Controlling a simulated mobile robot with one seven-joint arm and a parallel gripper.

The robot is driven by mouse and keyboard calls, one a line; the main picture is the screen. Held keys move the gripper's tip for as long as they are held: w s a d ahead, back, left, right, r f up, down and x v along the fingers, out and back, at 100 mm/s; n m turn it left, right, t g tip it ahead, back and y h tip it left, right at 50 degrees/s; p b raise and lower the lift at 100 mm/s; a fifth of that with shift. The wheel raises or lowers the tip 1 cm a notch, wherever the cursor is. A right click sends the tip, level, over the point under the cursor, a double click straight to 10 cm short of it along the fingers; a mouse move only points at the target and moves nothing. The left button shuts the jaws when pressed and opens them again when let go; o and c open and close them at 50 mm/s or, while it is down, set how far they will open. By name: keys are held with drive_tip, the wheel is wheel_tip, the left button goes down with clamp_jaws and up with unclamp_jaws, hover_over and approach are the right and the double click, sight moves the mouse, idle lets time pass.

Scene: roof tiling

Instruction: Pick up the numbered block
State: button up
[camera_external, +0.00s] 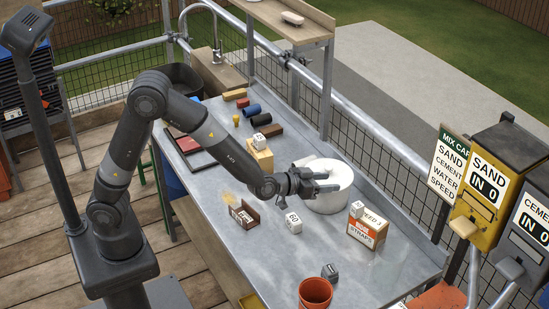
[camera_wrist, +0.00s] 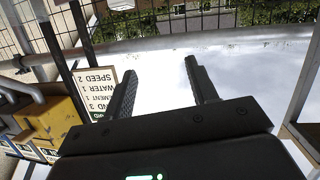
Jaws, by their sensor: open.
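A white block (camera_external: 293,221) with dark digits, seemingly 60, rests on the grey metal bench, left of a white round tub (camera_external: 328,186). Smaller marked blocks also show: a white one (camera_external: 357,209) on the straps box, a white one (camera_external: 259,141) on a tan block, and a grey one (camera_external: 330,271) on the bench. My gripper (camera_external: 330,181) is open and empty, above or in front of the tub, higher than the 60 block and apart from it. In the wrist view, the open fingers (camera_wrist: 161,88) have nothing between them, and no numbered block is seen.
A straps box (camera_external: 366,231), an orange cup (camera_external: 315,292) and a small brown holder (camera_external: 244,214) stand on the bench (camera_external: 262,262). Yellow and grey dispensers stand at the right, beside a mix card (camera_wrist: 93,92). A metal rail runs along the bench's far side.

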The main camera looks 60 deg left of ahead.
sight(360, 203)
drive_tip(key=d+f+t+y, duration=0.25)
drive_tip(key=d+f, duration=0.35)
drive_tip(key=f, duration=0.4)
drive_tip(key=shift+t+h, duration=0.25)
drive_tip(key=shift+t, duration=0.1)
drive_tip(key=w, duration=0.4)
drive_tip(key=shift+w+d+r, duration=0.1)
drive_tip(key=shift+w, duration=0.25)
drive_tip(key=shift+w+r, duration=0.15)
drive_tip(key=shift+w, duration=1.35)
drive_tip(key=shift+w+r, duration=0.15)
drive_tip(key=shift+w, duration=1.35)
drive_tip(key=shift+c, duration=0.4)
drive_tip(key=c, duration=1.1)
drive_tip(key=shift+o, duration=0.2)
drive_tip(key=shift+r, duration=0.1)
